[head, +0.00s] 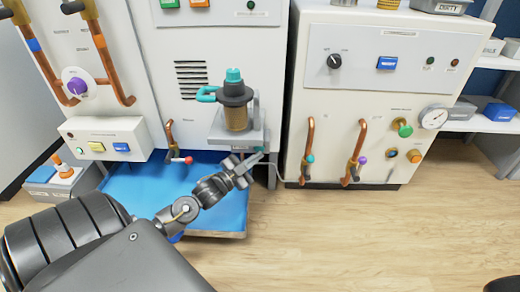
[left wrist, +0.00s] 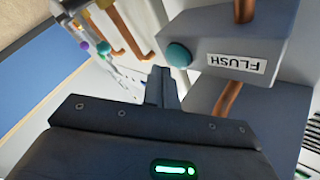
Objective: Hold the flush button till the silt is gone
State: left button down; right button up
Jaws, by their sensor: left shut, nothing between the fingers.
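The flush button (left wrist: 178,55) is a teal dome on the side of a grey block with an upside-down FLUSH label (left wrist: 235,63) in the left wrist view. I cannot make it out in the head view. My left gripper (head: 256,160) is shut and empty, below the filter in the head view. In the left wrist view its fingertips (left wrist: 161,72) are close beside the button; I cannot tell whether they touch it. The filter bowl (head: 237,118) looks brownish under a dark collar and teal cap; I cannot tell how much silt it holds. My right gripper is out of view.
A blue mat (head: 130,195) lies below the left cabinet. A copper pipe with a red-tipped valve (head: 187,160) is left of my gripper. The right cabinet (head: 345,120) has copper pipes, knobs and a gauge (head: 433,116).

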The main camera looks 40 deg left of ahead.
pick_arm(q)
jog(key=s+d+p, duration=0.1)
jog(key=s, duration=0.1)
jog(key=s+d+p, duration=0.2)
dwell(0.3)
dwell(0.4)
